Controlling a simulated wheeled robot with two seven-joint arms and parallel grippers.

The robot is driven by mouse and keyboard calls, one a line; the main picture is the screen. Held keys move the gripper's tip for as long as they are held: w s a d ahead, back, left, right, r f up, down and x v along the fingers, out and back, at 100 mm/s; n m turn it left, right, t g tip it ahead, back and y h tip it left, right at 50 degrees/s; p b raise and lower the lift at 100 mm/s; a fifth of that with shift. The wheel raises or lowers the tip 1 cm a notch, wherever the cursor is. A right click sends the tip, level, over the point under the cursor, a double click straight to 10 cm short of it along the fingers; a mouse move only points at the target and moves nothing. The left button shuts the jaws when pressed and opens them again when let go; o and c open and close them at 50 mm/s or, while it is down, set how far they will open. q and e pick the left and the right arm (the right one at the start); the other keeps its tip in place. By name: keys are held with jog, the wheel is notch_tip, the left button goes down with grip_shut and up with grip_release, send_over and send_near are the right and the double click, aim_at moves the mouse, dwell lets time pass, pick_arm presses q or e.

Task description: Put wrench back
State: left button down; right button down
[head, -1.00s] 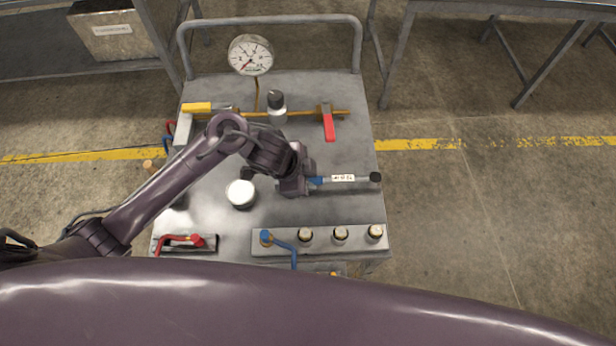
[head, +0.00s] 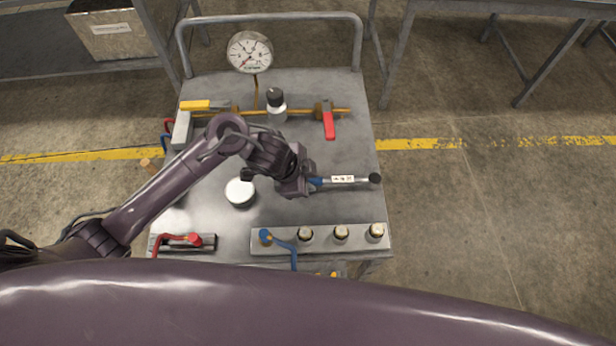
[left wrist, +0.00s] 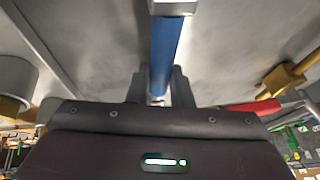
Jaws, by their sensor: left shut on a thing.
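The wrench (head: 343,179) is a long bar with a blue section, a white label and a black far end. It points right across the grey cart top in the head view. My left gripper (head: 306,183) is shut on its blue section at the left end. In the left wrist view the blue section (left wrist: 164,55) runs up from between the fingers. I cannot tell whether the wrench touches the cart top. My right gripper is not in view.
The cart (head: 330,95) carries a pressure gauge (head: 249,52), a brass pipe with a yellow-handled valve (head: 195,105) and a red-handled valve (head: 329,124). A white round cap (head: 239,192) stands near my arm. A strip with several fittings (head: 340,234) and a red-handled piece (head: 180,240) lie in front.

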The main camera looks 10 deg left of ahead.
pick_arm(q)
jog(key=shift+f, duration=0.1)
jog(key=c, duration=1.2)
grip_release()
jog(key=shift+c, duration=0.2)
jog(key=shift+o, duration=0.2)
